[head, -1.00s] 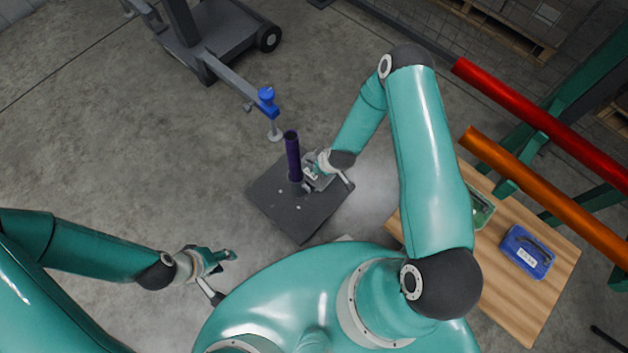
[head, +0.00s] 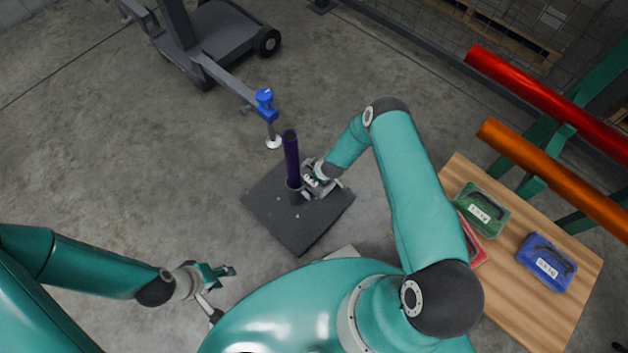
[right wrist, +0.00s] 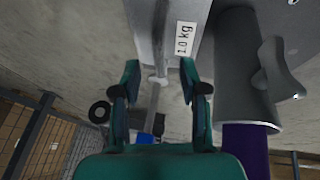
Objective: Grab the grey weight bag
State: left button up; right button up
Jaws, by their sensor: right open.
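In the head view my right gripper (head: 318,184) is low over the dark base plate, right beside the purple post, and largely hides the bag. My left gripper (head: 222,272) hangs over bare floor at lower left, away from the bag; its opening is unclear.
The purple post (head: 291,155) stands in a grey sleeve on the dark plate (head: 300,235), close to my right gripper. A wooden table (head: 520,300) at right holds green (head: 482,208), red (head: 472,246) and blue (head: 547,260) weight bags. Orange (head: 545,172) and red rails run behind it.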

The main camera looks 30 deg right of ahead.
jog(key=b+x, duration=0.2)
jog(key=x, duration=0.3)
jog(key=shift+w+a+f+b, duration=0.1)
jog(key=shift+w+b, duration=0.1)
jog(key=shift+b, duration=0.15)
grip_shut()
dwell(0.3)
